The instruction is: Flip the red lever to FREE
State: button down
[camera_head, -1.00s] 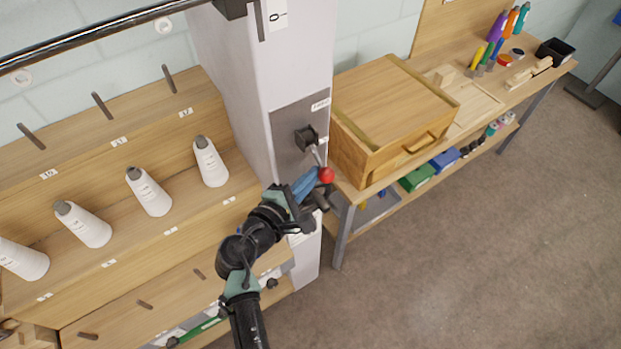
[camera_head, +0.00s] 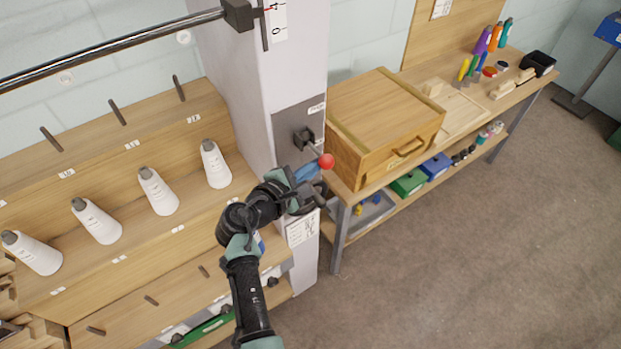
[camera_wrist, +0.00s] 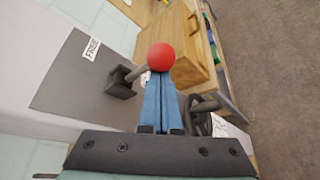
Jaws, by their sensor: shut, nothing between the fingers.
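The red lever's ball knob (camera_head: 327,161) sits at the end of a short metal rod coming out of a dark block (camera_head: 303,139) on a grey plate on the white column. In the wrist view the red knob (camera_wrist: 161,57) is at the tips of my gripper's blue fingers (camera_wrist: 161,98), which are together with nothing between them. I cannot tell if they touch it. A "FREE" label (camera_wrist: 91,49) is on the plate in the wrist view. My gripper (camera_head: 311,171) is just below the knob in the head view, partly overlapping the rod's surroundings.
A wooden box (camera_head: 385,115) stands on a bench right of the column.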

jog(key=shift+w+r+p, duration=0.15)
jog(key=shift+r+p, duration=0.65)
jog(key=shift+r, duration=0.8)
jog(key=shift+w+a+r, duration=0.1)
jog(key=shift+r, duration=0.05)
notch_tip(320, 180, down, 5)
jog(key=b, duration=0.4)
jog(key=s+a+r+b, duration=0.1)
jog(key=s+a+r, duration=0.4)
jog(key=a, duration=0.2)
jog(key=shift+s+a+r, duration=0.25)
jog(key=shift+s+a, duration=0.05)
jog(key=shift+s, duration=0.1)
